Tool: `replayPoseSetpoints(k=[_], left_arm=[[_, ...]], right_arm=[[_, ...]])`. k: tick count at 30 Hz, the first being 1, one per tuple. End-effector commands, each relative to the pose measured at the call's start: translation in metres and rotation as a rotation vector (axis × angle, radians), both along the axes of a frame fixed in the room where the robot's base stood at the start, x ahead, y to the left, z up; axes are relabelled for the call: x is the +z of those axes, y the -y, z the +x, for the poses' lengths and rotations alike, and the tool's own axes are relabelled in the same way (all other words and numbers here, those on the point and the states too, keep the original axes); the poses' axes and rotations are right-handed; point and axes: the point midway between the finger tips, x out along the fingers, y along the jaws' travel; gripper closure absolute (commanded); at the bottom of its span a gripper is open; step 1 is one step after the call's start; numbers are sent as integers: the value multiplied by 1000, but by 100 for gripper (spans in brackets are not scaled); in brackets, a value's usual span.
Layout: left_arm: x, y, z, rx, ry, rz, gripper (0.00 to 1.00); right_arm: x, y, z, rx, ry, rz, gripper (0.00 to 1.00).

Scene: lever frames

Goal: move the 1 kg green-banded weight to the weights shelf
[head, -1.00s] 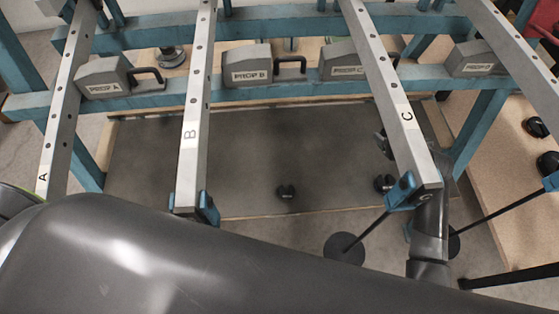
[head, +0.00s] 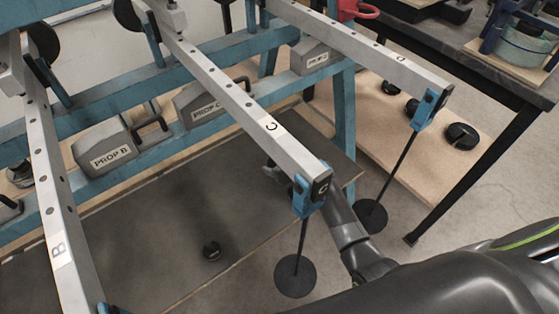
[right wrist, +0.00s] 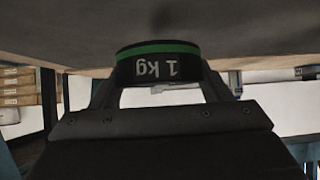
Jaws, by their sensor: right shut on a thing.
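The 1 kg weight (right wrist: 158,64), black with a green band, is between the fingers of my right gripper (right wrist: 158,88) in the right wrist view, its label upside down. In the head view my right gripper (head: 271,171) is beside the end of lever C, over the dark mat; the lever partly covers it, and I cannot make out the held weight there. A low wooden board (head: 397,150) at the right, bearing several black weights, looks like the weights shelf. My left gripper is not in view.
Lever C (head: 272,126) and its hanging rod with a round black foot (head: 295,276) stand close to my right arm. Another rod's foot (head: 370,215) is near the board. A dark table leg (head: 465,175) stands at the right.

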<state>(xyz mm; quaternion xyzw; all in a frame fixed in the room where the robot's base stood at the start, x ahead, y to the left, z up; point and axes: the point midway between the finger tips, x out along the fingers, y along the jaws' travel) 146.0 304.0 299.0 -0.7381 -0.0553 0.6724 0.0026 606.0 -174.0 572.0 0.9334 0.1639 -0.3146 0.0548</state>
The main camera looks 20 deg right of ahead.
Motion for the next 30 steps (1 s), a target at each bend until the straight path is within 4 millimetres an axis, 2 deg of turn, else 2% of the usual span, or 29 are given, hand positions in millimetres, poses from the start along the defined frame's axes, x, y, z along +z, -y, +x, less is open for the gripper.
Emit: replayPoseSetpoints(k=[12, 28, 29, 30], left_arm=[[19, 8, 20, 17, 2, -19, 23], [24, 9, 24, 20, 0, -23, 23], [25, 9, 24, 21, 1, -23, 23], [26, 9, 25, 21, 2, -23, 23]], right_arm=[[-35, 0, 2, 0, 7, 1, 95], [-40, 0, 2, -1, 7, 0, 95], [-43, 0, 0, 0, -1, 0, 27], [-43, 0, 0, 0, -1, 0, 21]])
